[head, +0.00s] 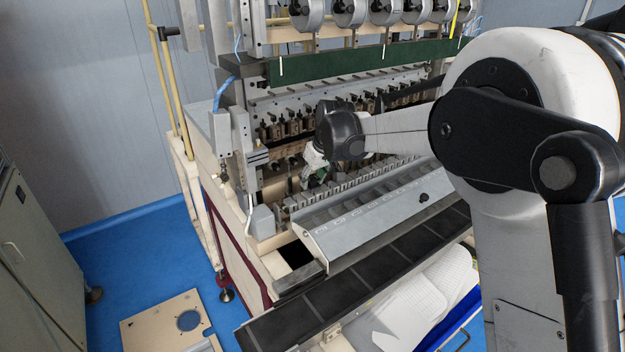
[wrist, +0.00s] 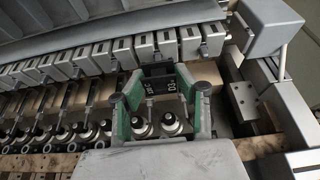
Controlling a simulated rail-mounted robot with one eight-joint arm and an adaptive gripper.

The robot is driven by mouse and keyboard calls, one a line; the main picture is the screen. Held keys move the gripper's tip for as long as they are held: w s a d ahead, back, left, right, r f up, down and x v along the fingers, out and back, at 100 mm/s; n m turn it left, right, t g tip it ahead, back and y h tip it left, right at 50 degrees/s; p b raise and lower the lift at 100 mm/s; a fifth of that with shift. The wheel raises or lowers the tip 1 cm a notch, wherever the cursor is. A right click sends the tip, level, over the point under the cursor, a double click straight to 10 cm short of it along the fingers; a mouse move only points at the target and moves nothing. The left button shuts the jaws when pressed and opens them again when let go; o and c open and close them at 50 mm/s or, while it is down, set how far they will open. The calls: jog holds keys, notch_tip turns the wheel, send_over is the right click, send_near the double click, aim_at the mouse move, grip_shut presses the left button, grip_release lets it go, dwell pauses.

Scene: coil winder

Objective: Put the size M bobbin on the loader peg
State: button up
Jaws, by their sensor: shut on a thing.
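My gripper (wrist: 160,95) shows in the wrist view with its two green-and-grey fingers spread to either side of a black, block-like piece (wrist: 160,82) with pale lettering. This piece looks like the bobbin, gripped between the fingertips; its size mark is not clear to read. Silver spindle-like pegs (wrist: 172,122) stand below it in the picture, in line with several more to the left. I cannot tell which is the loader peg, or whether the bobbin touches one. In the head view my gripper (head: 314,164) is small, low inside the machine, and the bobbin cannot be made out.
A row of grey blocks (wrist: 110,52) runs close behind the fingers. A grey housing (wrist: 262,25) and a metal bracket (wrist: 245,100) stand to the right. In the head view, a sloped grey tray (head: 375,215) and a dark sectioned shelf (head: 370,275) lie in front of the machine.

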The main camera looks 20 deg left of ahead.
jog(key=shift+f+b, duration=0.7)
jog(key=shift+f, duration=0.3)
jog(key=o, duration=0.8)
jog(key=shift+o, duration=0.2)
jog(key=v, duration=1.2)
jog(key=shift+d, duration=0.1)
